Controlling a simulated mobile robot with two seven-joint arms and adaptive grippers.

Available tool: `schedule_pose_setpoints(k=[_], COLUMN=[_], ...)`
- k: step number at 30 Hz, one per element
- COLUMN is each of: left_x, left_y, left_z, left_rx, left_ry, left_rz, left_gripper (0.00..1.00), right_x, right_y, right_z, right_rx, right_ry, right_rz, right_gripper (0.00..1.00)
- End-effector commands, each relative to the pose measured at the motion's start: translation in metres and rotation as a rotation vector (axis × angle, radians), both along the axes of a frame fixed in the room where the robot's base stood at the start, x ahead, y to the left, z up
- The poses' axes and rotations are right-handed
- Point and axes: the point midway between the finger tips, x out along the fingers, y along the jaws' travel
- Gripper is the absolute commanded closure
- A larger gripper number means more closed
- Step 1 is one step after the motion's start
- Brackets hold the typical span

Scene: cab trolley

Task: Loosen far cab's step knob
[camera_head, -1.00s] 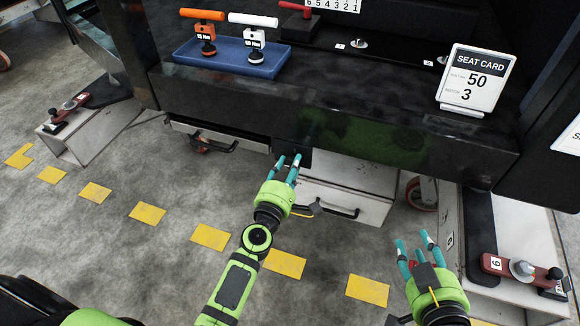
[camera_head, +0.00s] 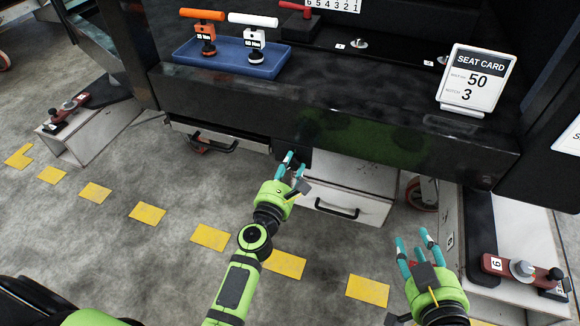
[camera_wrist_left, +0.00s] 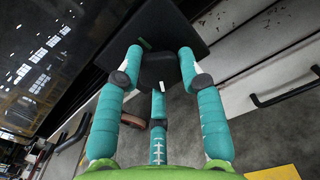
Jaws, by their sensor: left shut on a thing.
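A black knob (camera_wrist_left: 157,70) with a white mark on it sits between the teal fingers of my left gripper (camera_wrist_left: 160,82) in the left wrist view. The fingers are shut around it. Behind the knob is a dark plate (camera_wrist_left: 180,30) with a small green mark. In the head view my left gripper (camera_head: 291,164) reaches the dark plate (camera_head: 292,146) under the black cab's front edge; the knob itself cannot be made out there. My right gripper (camera_head: 418,247) is open and empty over the floor at the lower right.
A white drawer box (camera_head: 365,185) with a black handle (camera_head: 337,209) is right of my left gripper. Another handle (camera_head: 212,145) is to the left. A blue tray (camera_head: 230,62) holds orange and white torque tools. A seat card (camera_head: 475,80) stands right. A red clamp (camera_head: 525,272) is lower right.

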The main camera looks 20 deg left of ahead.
Motion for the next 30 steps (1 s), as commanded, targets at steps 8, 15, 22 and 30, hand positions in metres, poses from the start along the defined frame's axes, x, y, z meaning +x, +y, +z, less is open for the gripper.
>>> schedule_pose_setpoints(k=[8, 15, 22, 30], left_x=[-0.0001, 0.0003, 0.0006, 0.0005], left_y=[-0.0051, -0.0048, -0.0047, -0.0024], left_z=[0.0012, 0.0018, 0.0027, 0.0022], left_rx=[-0.087, -0.103, -0.102, -0.100], left_ry=[0.001, 0.001, -0.002, -0.001], left_rz=[-0.013, -0.013, -0.012, -0.007], left_gripper=[0.94, 0.94, 0.94, 0.38], right_x=[-0.0007, -0.0009, -0.0010, -0.0016], right_y=[-0.0038, -0.0036, -0.0030, -0.0018], right_z=[-0.0032, -0.0033, -0.0034, -0.0038], right_rx=[-0.008, -0.007, -0.007, -0.005], right_ry=[0.018, 0.021, 0.020, 0.021], right_rz=[-0.007, -0.007, -0.006, -0.003], right_gripper=[0.60, 0.60, 0.60, 0.60])
